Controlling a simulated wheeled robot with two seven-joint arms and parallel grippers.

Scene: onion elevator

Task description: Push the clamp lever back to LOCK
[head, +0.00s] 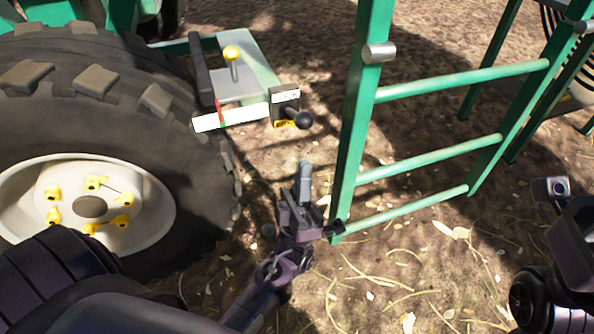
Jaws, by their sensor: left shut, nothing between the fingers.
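The clamp lever (303,119) is a short dark rod with a black ball knob. It sticks out to the right from a dark clamp block (286,104) at the end of the green machine frame. A pale label, probably LOCK, is on the block's top, and a small yellow label is at its lower edge. The lever's knob sits low, beside the yellow label. My left gripper (304,178) is shut and empty, below the knob and apart from it, with its fingers pointing up in the picture. My right gripper's fingers do not show; only part of my right arm is at the right edge.
A large tractor tyre (120,130) fills the left side. A green ladder-like frame (350,150) stands just right of the lever and my left gripper. The ground between tyre and ladder is open.

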